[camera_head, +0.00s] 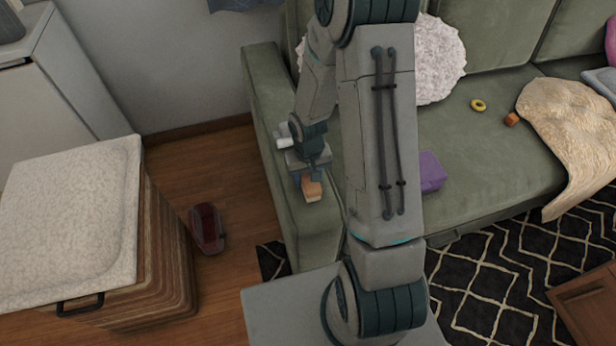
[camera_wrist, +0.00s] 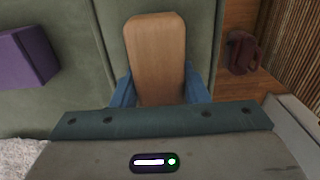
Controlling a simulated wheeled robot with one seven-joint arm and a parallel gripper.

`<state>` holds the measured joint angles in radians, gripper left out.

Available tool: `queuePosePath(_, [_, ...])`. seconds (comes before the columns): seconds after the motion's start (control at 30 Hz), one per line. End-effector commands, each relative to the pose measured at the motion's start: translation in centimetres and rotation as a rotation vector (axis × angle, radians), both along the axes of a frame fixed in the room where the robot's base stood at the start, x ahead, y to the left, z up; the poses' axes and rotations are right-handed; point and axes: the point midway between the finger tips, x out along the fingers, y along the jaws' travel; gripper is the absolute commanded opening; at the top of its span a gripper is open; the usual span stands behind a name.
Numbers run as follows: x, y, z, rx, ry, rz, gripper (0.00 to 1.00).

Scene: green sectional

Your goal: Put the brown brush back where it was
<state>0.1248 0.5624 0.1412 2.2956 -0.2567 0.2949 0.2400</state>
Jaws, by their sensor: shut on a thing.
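The brown brush (camera_wrist: 156,50) shows as a light-brown, rounded wooden block between the two blue fingers of my gripper (camera_wrist: 160,92) in the wrist view. My gripper is shut on it. In the head view my gripper (camera_head: 309,176) points down over the left armrest of the green sofa (camera_head: 262,105), with the brush (camera_head: 312,190) at its fingertips. The brush is at the armrest top; I cannot tell whether it touches the fabric. My arm hides part of the sofa behind it.
A purple box (camera_head: 431,172) lies on the seat, with a yellow ring (camera_head: 478,105) and a small orange block (camera_head: 511,119) farther right. A beige blanket (camera_head: 572,130) drapes over the seat edge. A dark red object (camera_head: 207,229) lies on the floor beside the white-topped cabinet (camera_head: 70,215).

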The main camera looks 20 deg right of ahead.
Motion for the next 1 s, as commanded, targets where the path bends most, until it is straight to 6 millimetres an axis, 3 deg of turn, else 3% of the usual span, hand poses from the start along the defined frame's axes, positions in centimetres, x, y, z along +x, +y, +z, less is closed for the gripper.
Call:
queuePosePath(0.4, [0.0,0.0,-0.9,0.000,-0.001,0.000,0.07])
queuePosePath(0.43, [0.0,0.0,-0.7,0.000,-0.001,0.000,0.49])
queuePosePath(0.5, [0.0,0.0,-0.7,0.000,-0.001,0.000,0.62])
queuePosePath(0.83, [0.0,0.0,-0.4,0.000,-0.001,0.000,0.62])
queuePosePath(1.0, [0.2,0.0,1.4,0.000,-0.006,-0.001,0.62])
